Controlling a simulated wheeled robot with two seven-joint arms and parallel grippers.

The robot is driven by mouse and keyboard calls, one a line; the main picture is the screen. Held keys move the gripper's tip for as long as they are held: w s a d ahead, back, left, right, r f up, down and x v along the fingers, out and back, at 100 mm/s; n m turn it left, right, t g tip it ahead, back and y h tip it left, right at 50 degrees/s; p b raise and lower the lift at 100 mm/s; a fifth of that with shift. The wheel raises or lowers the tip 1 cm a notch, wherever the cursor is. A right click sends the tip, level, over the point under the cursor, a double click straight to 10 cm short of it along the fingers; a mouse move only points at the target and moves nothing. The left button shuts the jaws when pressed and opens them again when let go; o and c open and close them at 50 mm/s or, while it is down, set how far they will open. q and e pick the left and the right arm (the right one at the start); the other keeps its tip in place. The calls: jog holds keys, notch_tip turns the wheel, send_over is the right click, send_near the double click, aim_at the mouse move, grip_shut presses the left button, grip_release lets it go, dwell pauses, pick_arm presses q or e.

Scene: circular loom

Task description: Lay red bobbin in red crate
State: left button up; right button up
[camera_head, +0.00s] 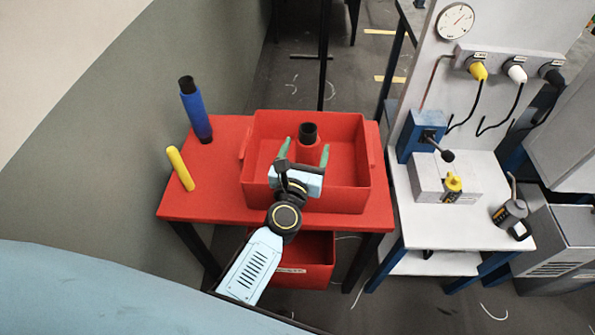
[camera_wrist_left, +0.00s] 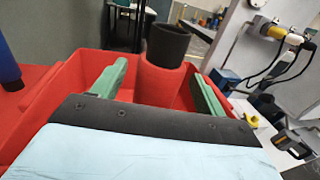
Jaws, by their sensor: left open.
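The red bobbin (camera_head: 309,152), with a black top end, stands roughly upright inside the red crate (camera_head: 347,198) on the red table. My left gripper (camera_head: 304,150) is over the crate's near side, with its green fingers on either side of the bobbin. The fingers are open, and in the left wrist view (camera_wrist_left: 158,88) gaps show between them and the bobbin (camera_wrist_left: 160,83). The bobbin's lower end is hidden behind the gripper, so I cannot tell if it touches the crate floor. My right gripper is not in view.
A blue bobbin (camera_head: 196,112) with black ends and a yellow cylinder (camera_head: 180,168) stand left of the crate. A second red crate (camera_head: 307,262) is under the table. A white bench (camera_head: 440,226) with a valve box and hand tools stands to the right.

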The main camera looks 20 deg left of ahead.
pick_arm(q)
jog(key=s, duration=0.8)
jog(key=shift+d+b, duration=0.3)
jog(key=shift+d, duration=0.05)
